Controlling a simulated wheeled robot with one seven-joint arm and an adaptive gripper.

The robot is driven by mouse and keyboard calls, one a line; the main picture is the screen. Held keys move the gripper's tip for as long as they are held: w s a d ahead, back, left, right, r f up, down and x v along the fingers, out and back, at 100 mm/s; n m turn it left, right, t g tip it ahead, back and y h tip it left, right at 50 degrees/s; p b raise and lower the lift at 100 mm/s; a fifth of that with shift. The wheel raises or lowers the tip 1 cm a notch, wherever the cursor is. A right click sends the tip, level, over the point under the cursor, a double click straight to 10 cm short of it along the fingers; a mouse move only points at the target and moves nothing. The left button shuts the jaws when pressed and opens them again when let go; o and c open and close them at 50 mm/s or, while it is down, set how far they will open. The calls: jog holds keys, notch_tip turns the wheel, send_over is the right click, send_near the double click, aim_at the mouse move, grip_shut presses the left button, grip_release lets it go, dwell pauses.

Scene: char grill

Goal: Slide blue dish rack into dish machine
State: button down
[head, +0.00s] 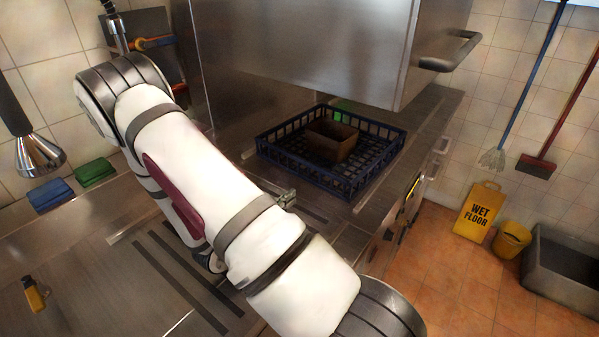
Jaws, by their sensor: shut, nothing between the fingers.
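The blue dish rack (349,186) is an open lattice tray. It lies flat on the metal surface under the raised hood of the dish machine (310,45), with its right and front parts reaching out from under the hood. A brown square container (331,142) sits inside the rack. My white arm crosses the picture and hides most of my gripper. What looks like its shut, empty tip (286,198) shows beside the arm, just short of the rack's near left side. I cannot tell whether it touches the rack.
A bar handle (450,50) sticks out from the hood's right side. Steel counter with dark slots lies to the left, holding blue (50,194) and green (94,172) cloths and a yellow item (35,295). A wet floor sign (476,211) and yellow bucket (511,240) stand at right.

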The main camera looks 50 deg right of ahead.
aim_at(306, 165)
jog(key=w+t, duration=0.1)
jog(key=w+a+n+t, duration=0.1)
jog(key=t, duration=0.1)
jog(key=shift+a+r+h, duration=0.2)
jog(key=shift+h, duration=0.1)
jog(key=d, duration=0.4)
jog(key=w+d+p, duration=0.1)
jog(key=d, duration=0.4)
jog(key=w+d, duration=0.1)
jog(key=d, duration=0.3)
jog(key=shift+d, duration=0.35)
jog(key=shift+w+d+p, duration=0.2)
jog(key=shift+d, duration=0.8)
jog(key=shift+w+d+p, duration=0.15)
jog(key=shift+d, duration=0.8)
